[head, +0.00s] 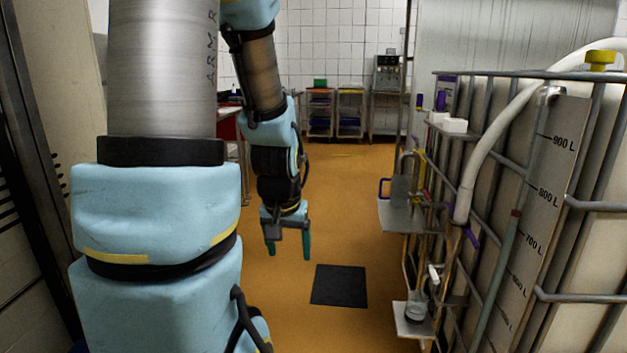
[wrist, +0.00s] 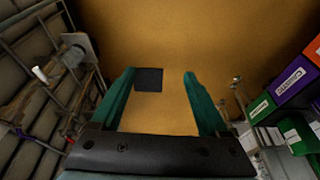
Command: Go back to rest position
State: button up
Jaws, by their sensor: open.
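My gripper (head: 288,249) hangs pointing down in the middle of the head view, above the orange floor. Its two green fingers are apart in the wrist view (wrist: 158,95), with nothing between them but floor and a dark mat far below. My light blue and metal arm fills the left of the head view and hides part of the room behind it.
A caged tank (head: 560,175) with litre marks and a pale hose stands at the right. A small shelf (head: 405,214) juts from its frame. The dark mat (head: 339,286) lies on the floor. Trolleys (head: 350,115) stand at the back wall. The middle floor is clear.

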jog(key=s+a+r+n+g, duration=0.1)
jog(key=s+a+g, duration=0.1)
jog(key=s, duration=0.3)
notch_tip(320, 180, up, 14)
jog(key=p, duration=1.4)
jog(key=shift+d+r, duration=0.15)
jog(key=shift+d, duration=0.05)
jog(key=shift+s, duration=0.1)
jog(key=shift+c, duration=0.2)
